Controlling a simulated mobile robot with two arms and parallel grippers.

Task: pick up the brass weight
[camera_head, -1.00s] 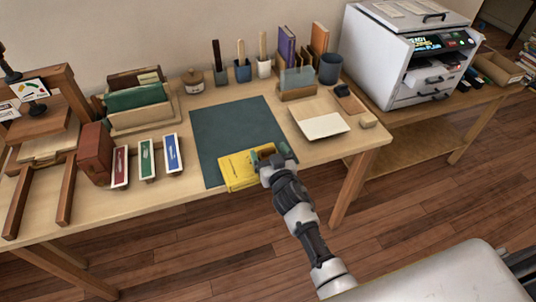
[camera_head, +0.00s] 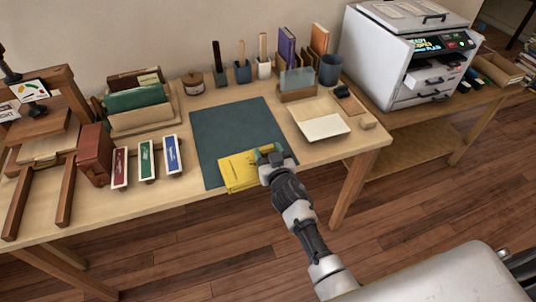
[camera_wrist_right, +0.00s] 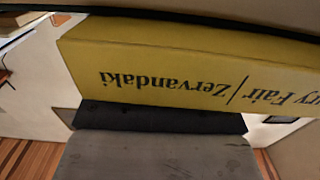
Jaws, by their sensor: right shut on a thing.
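A yellow book (camera_head: 240,172) lies at the front edge of the dark green mat (camera_head: 235,125). My right gripper (camera_head: 270,153) is shut on the book at its right end. In the right wrist view the yellow book (camera_wrist_right: 200,65) fills the upper part, its spine lettering upside down, with a dark finger pad (camera_wrist_right: 155,117) along its lower side. I cannot clearly make out a brass weight; a small brown knobbed pot (camera_head: 192,82) stands behind the mat, its material unclear. My left gripper is out of view.
Red, green and blue-labelled boxes (camera_head: 146,160) stand left of the mat, beside a red-brown box (camera_head: 95,153). A printer (camera_head: 410,60) stands at the back right. Most of the mat is clear.

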